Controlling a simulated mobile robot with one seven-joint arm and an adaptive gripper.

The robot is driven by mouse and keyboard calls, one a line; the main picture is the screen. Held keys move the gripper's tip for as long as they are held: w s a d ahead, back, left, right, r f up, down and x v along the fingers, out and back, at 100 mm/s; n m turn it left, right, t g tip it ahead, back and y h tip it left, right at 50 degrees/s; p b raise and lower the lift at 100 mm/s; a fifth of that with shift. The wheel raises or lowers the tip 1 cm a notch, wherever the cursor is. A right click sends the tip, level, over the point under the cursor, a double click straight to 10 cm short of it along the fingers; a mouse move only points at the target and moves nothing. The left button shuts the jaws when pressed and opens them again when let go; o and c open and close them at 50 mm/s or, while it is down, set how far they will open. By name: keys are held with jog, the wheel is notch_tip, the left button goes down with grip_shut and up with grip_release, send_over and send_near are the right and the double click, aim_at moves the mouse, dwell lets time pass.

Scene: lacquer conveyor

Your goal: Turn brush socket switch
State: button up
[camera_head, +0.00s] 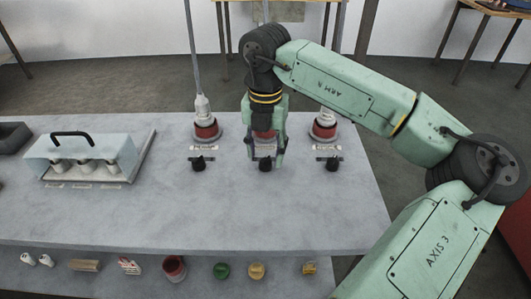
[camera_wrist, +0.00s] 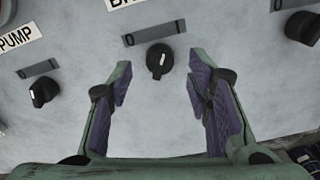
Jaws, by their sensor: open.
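The brush switch (camera_wrist: 160,60) is a small black round knob with a white mark, below a cut-off label starting "BR" (camera_wrist: 125,3) and a grey strip with a "0" at its left end. The white mark points roughly up toward the strip in the wrist view. My gripper (camera_wrist: 159,88) is open and empty, with purple-padded fingers on either side of the knob's line; the knob shows between and just beyond the tips, apparently untouched. In the head view my gripper (camera_head: 266,155) hangs over the middle switch, partly hiding the red socket behind it.
Similar knobs stand to the left (camera_head: 198,163) and right (camera_head: 331,164); the left one's label reads "PUMP" (camera_wrist: 18,39). Red sockets with white plugs stand behind them, left (camera_head: 205,130) and right (camera_head: 324,130). A pale rack (camera_head: 82,152) sits at left. The front tabletop is clear.

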aim_at(265, 163)
jog(key=shift+f, duration=1.25)
jog(key=shift+c, duration=0.4)
grip_shut()
